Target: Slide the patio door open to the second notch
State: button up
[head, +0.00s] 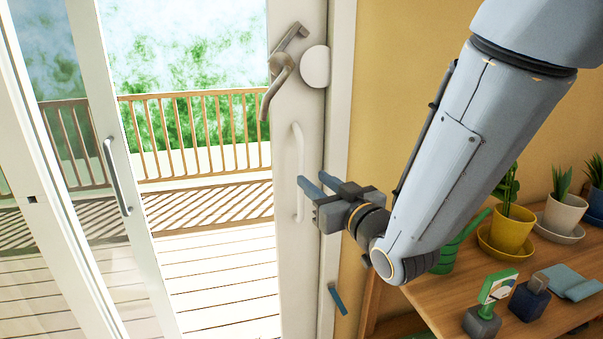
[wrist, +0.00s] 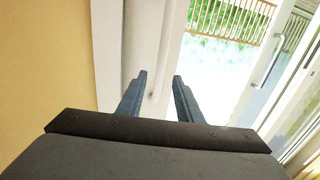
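The glass patio door panel (head: 140,215) stands at the left, with a grey vertical handle (head: 118,175). Clear deck shows between it and a white upright panel (head: 288,240). That panel carries a slim white vertical bar handle (head: 298,165), with a lever above. My gripper (head: 316,184) is open just right of the bar's lower part. In the wrist view, which looks upside down, my fingers (wrist: 160,76) are apart and the white bar (wrist: 157,75) shows between them, nearer the left finger. I cannot tell whether they touch it. The grey handle also shows there (wrist: 266,65). No notches are clearly readable.
A metal lever (head: 280,72) and a round white disc (head: 315,66) sit above the bar. A wooden table (head: 545,320) at the right holds potted plants, a green watering can (head: 445,257) and small items. A blue piece (head: 338,300) sticks out low on the white frame.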

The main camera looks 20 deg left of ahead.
aim_at(303, 171)
jog(key=p+x, duration=0.1)
jog(key=x, duration=0.6)
jog(key=shift+w+a+r, duration=0.1)
jog(key=shift+w+a, duration=0.1)
jog(key=shift+a, duration=0.05)
grip_shut()
